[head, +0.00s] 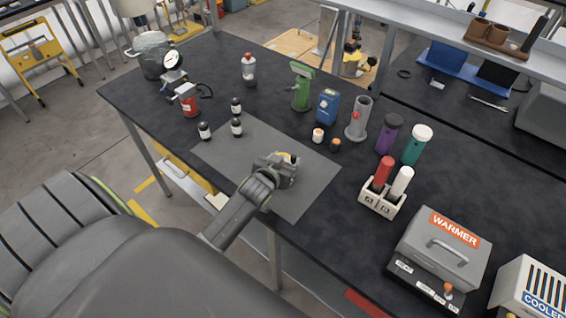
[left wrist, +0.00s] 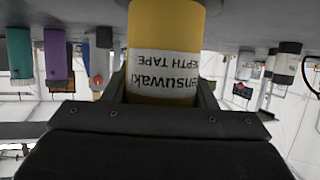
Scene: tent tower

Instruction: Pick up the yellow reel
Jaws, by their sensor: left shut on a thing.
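The yellow reel (left wrist: 165,28) fills the upper middle of the left wrist view, with a white printed label around it. In the head view only a small yellow part of the reel (head: 291,157) shows past the fingers. My left gripper (head: 285,168) is shut on the reel, over the grey mat (head: 300,202). The two dark fingers lie on both sides of the reel in the left wrist view. I cannot tell whether the reel touches the mat. My right gripper is not in view.
A white holder (head: 382,197) with red and white tubes is at the right. The grey warmer (head: 445,250) stands beyond. The mat's near part is clear.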

